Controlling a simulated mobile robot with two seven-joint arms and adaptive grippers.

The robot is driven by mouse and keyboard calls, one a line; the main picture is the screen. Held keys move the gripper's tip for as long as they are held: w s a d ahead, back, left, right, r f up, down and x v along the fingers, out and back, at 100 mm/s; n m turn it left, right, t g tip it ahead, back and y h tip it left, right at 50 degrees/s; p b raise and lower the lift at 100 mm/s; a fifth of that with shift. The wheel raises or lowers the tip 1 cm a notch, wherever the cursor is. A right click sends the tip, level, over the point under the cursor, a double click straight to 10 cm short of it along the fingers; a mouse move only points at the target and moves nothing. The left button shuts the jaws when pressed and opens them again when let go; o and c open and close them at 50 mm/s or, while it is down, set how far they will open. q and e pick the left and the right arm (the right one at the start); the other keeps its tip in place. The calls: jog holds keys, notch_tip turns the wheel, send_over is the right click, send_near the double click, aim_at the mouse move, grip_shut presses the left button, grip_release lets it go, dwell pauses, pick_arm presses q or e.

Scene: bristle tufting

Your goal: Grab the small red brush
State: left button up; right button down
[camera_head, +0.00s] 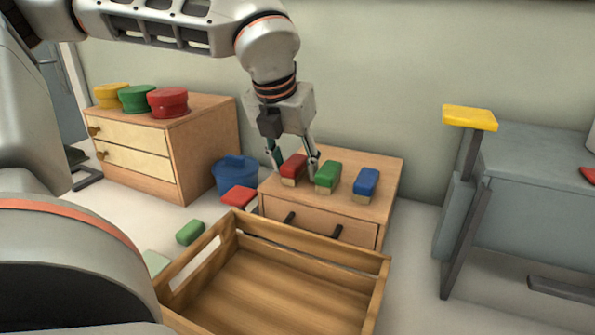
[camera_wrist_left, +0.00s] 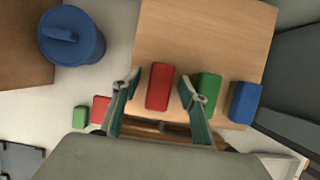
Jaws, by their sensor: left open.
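The small red brush (camera_head: 293,167) stands on top of a low wooden cabinet (camera_head: 375,172), at the left end of a row of three brushes. It has a red top and pale bristles below. My left gripper (camera_head: 293,172) is open, with its fingers on both sides of the red brush. In the left wrist view the red brush (camera_wrist_left: 160,86) lies between the two fingertips (camera_wrist_left: 160,88), with visible gaps beside it. A small green brush (camera_head: 327,176) and a blue brush (camera_head: 366,183) stand to its right. My right gripper is not in view.
An open wooden crate (camera_head: 310,250) stands in front of the cabinet. A blue lidded bucket (camera_head: 236,172) is to the left. A red block (camera_head: 239,196) and a green block (camera_head: 190,232) are on the floor. A grey bench (camera_head: 530,170) is at right.

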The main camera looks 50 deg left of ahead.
pick_arm(q)
jog(key=shift+r, duration=0.15)
jog(key=shift+s, duration=0.1)
jog(key=c, duration=1)
jog(key=shift+c, duration=0.8)
jog(key=shift+r, duration=0.1)
